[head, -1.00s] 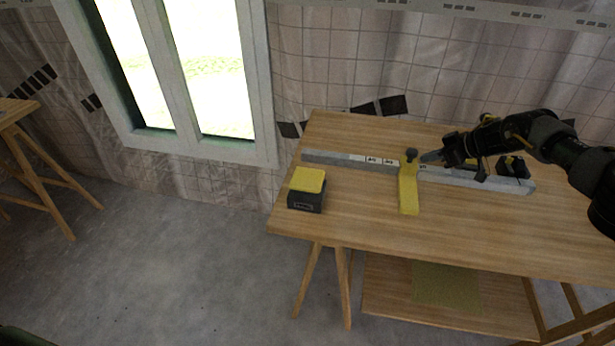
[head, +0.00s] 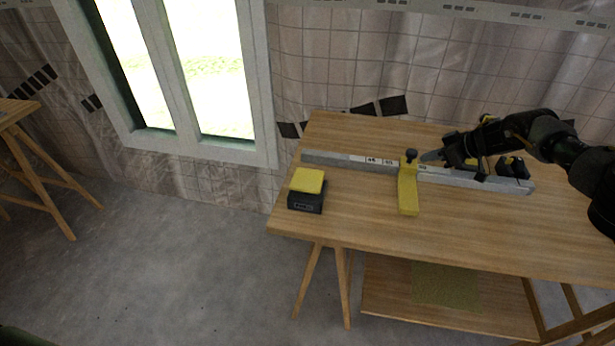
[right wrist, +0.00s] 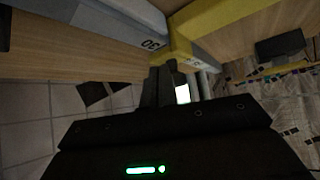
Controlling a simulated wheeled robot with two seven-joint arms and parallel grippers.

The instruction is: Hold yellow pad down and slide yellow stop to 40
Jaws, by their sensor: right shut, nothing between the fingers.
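The yellow stop (head: 408,190) sits across the grey rail (head: 330,158), with a dark knob on top. White labels with numbers lie along the rail left of the stop; they are too small to read surely in the head view. My right gripper (head: 428,157) is shut and empty, its tips close beside the stop's right side. In the right wrist view the fingers (right wrist: 167,88) are near the yellow stop (right wrist: 215,18) and a label reading 30 (right wrist: 151,45); contact is unclear. The yellow pad (head: 307,180) rests on a black box at the table's left. My left gripper is not in view.
The wooden table (head: 350,220) has free room in front of the rail. Black and yellow tools (head: 512,167) lie behind the rail at the right. A window (head: 200,70) and tiled wall stand behind. A lower shelf (head: 390,290) is under the table.

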